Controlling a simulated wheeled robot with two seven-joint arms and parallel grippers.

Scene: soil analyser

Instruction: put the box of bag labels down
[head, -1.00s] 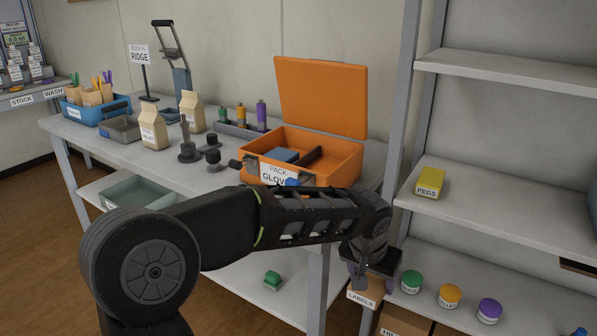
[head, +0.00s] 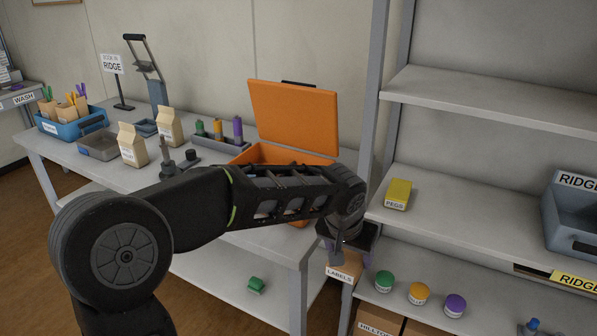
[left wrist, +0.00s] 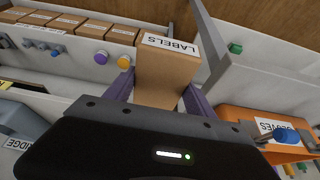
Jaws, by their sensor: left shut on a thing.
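The box of bag labels is a small brown box (head: 344,270) with a white "LABELS" tag. My left gripper (head: 345,243) is shut on it and holds it in front of the shelf rack's left post. In the left wrist view the box (left wrist: 165,75) sits between the two purple-grey fingers of my left gripper (left wrist: 160,92), its label end pointing away from the palm. In the head view my wrist hides the upper part of the box. My right gripper does not show.
The shelf rack (head: 440,185) stands at right, with a yellow PEGS box (head: 398,194), a grey-blue RIDGE bin (head: 575,222) and, lower, green, orange and purple-lidded jars (head: 418,293). Bare shelf lies right of the PEGS box. An open orange case (head: 293,118) sits on the bench at left.

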